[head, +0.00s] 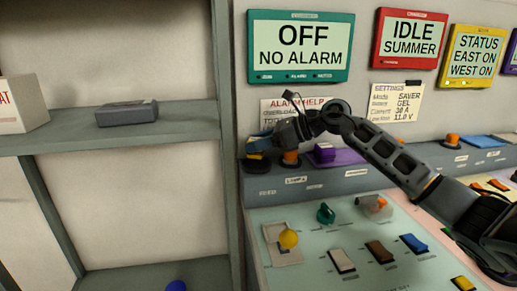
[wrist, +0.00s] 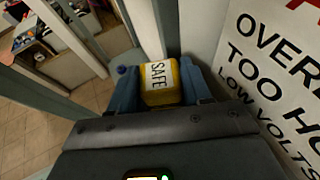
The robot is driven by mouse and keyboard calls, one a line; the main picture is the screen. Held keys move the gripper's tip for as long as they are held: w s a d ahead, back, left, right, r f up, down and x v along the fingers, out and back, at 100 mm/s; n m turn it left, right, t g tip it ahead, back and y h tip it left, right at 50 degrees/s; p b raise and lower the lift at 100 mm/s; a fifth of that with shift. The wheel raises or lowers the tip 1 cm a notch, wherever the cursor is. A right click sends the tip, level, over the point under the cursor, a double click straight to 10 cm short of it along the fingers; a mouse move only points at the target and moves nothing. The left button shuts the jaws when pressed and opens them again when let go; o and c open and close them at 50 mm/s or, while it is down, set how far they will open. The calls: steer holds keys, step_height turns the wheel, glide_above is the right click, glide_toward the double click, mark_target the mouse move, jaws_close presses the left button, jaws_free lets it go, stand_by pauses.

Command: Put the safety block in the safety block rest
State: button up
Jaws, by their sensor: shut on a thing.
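The safety block (wrist: 160,82) is yellow with a white label reading SAFE. In the wrist view it sits between the two blue fingers of my gripper (wrist: 162,90), which is shut on it. In the head view my gripper (head: 259,148) is at the left end of the grey ledge, beside an orange-topped knob. Only a little yellow of the block shows there. I cannot tell whether the block touches the ledge. I cannot pick out the safety block rest for certain; my gripper may hide it.
The grey ledge (head: 350,183) carries an orange knob (head: 291,158) and a purple tray (head: 340,156). Shelves at left hold a grey box (head: 127,113).

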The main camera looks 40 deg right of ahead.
steer(key=shift+f, duration=1.25)
steer(key=shift+f, duration=0.15)
steer(key=o, duration=0.8)
steer(key=shift+r, duration=0.2)
steer(key=b+v, duration=0.2)
steer(key=v, duration=1)
steer(key=shift+f+b, duration=0.1)
steer(key=shift+b, duration=0.2)
steer(key=shift+d, duration=0.1)
